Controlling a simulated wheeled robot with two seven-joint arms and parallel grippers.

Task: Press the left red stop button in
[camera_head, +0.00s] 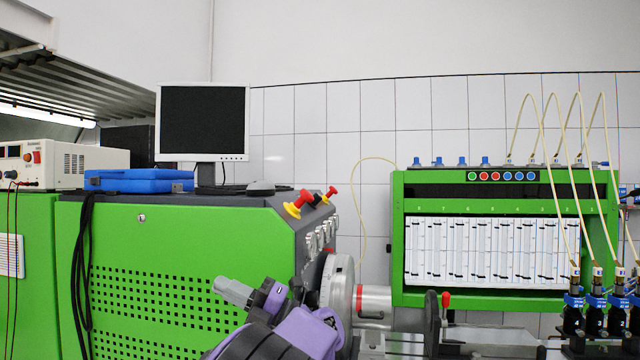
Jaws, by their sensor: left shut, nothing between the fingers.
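The left red stop button (302,199) has a yellow collar and sits on the sloping dark top edge of the green machine's right end. A second red stop button (332,190), also with yellow, sits to its right. My left gripper (220,284), purple and grey, is low in the middle of the view, in front of the green cabinet. Its grey fingers are shut and empty and point to the upper left. It is below and left of the left button, clearly apart from it in the picture. My right gripper is not in view.
A monitor (203,122), blue case (138,180) and mouse (261,187) stand on the green machine (170,240). A round metal flywheel (338,290) is right of my gripper. A green gauge panel (398,240) with hoses stands at the right. Space above the buttons looks clear.

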